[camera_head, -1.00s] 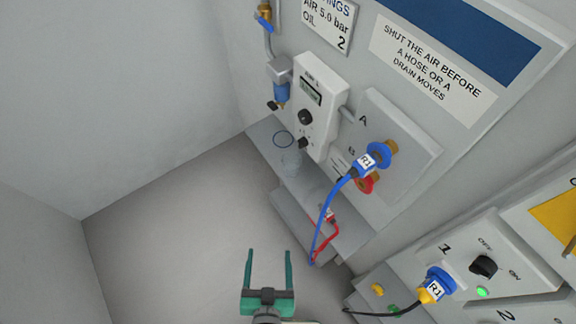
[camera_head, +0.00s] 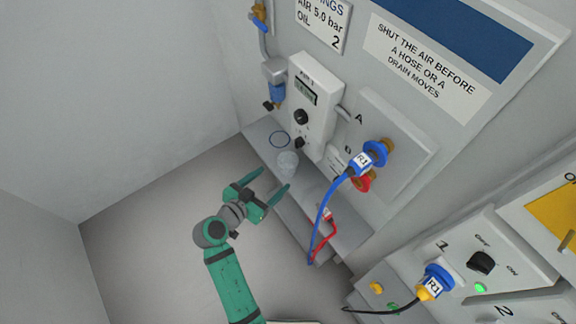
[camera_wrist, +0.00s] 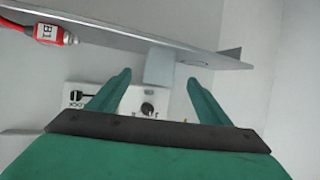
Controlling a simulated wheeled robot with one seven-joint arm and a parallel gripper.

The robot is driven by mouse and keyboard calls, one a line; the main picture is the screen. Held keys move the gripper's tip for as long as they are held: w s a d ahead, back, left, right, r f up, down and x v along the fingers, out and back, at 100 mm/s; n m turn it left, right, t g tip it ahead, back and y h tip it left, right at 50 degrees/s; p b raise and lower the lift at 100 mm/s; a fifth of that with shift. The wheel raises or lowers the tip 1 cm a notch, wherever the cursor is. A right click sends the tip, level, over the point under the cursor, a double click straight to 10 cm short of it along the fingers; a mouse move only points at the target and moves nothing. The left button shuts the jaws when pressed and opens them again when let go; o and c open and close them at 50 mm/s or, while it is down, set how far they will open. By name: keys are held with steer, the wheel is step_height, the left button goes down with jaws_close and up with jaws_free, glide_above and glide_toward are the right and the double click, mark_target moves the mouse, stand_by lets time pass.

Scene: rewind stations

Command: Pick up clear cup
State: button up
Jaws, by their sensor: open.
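The clear cup (camera_head: 288,162) stands on the grey shelf (camera_head: 262,140) below the grey control box. In the wrist view a pale translucent shape, the cup (camera_wrist: 159,68), shows ahead of and between the fingers, against the shelf edge. My green gripper (camera_head: 272,181) is open and empty. Its fingers point up toward the cup in the head view, with the tips close to it. I cannot tell whether the tips reach around it. In the wrist view the gripper (camera_wrist: 160,82) has both fingers spread apart.
A blue hose (camera_head: 322,215) labelled R1 and a red hose (camera_head: 328,238) hang to the right. The red plug (camera_wrist: 48,33) labelled B1 shows at the wrist view's upper left. Open floor lies left.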

mark_target(293, 162)
steer(key=x, duration=1.1)
steer(key=shift+r, duration=0.1)
steer(key=c, duration=1.1)
